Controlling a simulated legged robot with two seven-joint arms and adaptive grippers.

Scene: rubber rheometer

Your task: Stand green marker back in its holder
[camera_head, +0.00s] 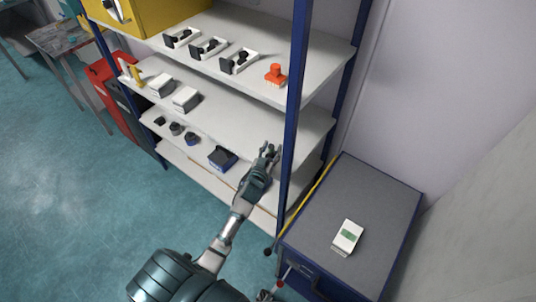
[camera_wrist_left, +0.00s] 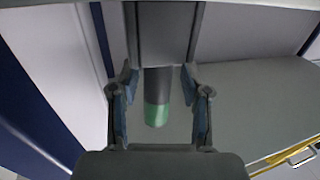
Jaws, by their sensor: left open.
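My left gripper (camera_head: 268,152) reaches in at the right end of the shelf rack, near the blue upright. In the left wrist view its two fingers (camera_wrist_left: 161,112) stand apart. The green marker (camera_wrist_left: 156,112) shows between them, with a dark barrel and a green end pointing down in the picture. Gaps show on both sides of the marker, so the fingers do not grip it. Its upper part is hidden behind a grey piece. I cannot make out the marker in the head view. I cannot identify its holder in either view.
A dark blue box (camera_head: 222,158) stands on a lower shelf left of my gripper. Black-and-white devices and an orange item (camera_head: 275,75) are on the top shelf. A blue upright (camera_head: 292,110) is close to my arm. A white-green box (camera_head: 347,236) lies on the cabinet (camera_head: 375,196).

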